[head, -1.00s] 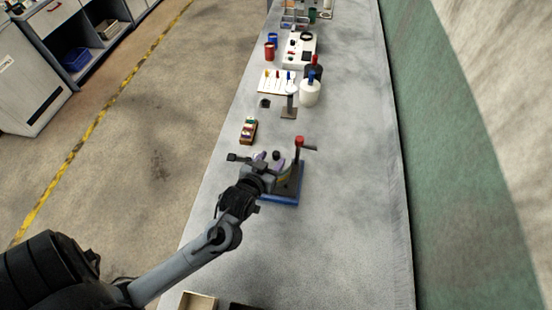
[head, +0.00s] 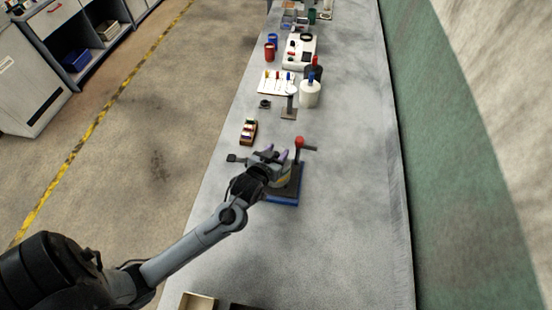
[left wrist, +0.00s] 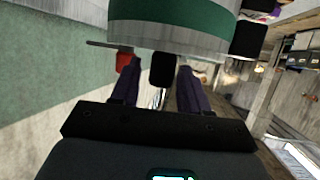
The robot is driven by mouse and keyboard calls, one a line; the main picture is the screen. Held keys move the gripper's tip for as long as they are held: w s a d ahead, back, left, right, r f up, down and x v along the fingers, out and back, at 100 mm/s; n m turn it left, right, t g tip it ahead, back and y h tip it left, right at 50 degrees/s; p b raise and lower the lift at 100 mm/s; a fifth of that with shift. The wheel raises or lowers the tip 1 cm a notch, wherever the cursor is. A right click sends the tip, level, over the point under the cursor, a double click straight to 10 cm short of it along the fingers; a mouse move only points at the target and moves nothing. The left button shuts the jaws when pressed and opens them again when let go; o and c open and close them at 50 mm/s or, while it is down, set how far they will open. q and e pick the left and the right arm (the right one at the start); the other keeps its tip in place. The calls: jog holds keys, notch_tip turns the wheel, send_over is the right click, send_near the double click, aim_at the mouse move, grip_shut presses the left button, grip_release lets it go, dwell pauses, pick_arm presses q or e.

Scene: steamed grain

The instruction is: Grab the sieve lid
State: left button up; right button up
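A device with a blue base (head: 285,203) and a red-knobbed post (head: 299,143) stands on the bench. My left gripper (head: 276,151) is over it, its purple fingers apart, and hides most of what the device carries. In the left wrist view a pale cylinder with a green band (left wrist: 170,14) fills the top. A black knob (left wrist: 162,70) shows between the fingertips of my left gripper (left wrist: 157,78), with gaps on both sides. I cannot tell where the sieve lid ends and the cylinder begins. My right gripper is not in view.
A small rack of coloured items (head: 248,131) stands left of and beyond the device. Further back are a white bottle (head: 310,94) and a board with coloured pieces (head: 276,82). A tray (head: 198,302) sits at the near edge. The bench right of the device is clear.

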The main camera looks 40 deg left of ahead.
pick_arm(q)
grip_shut()
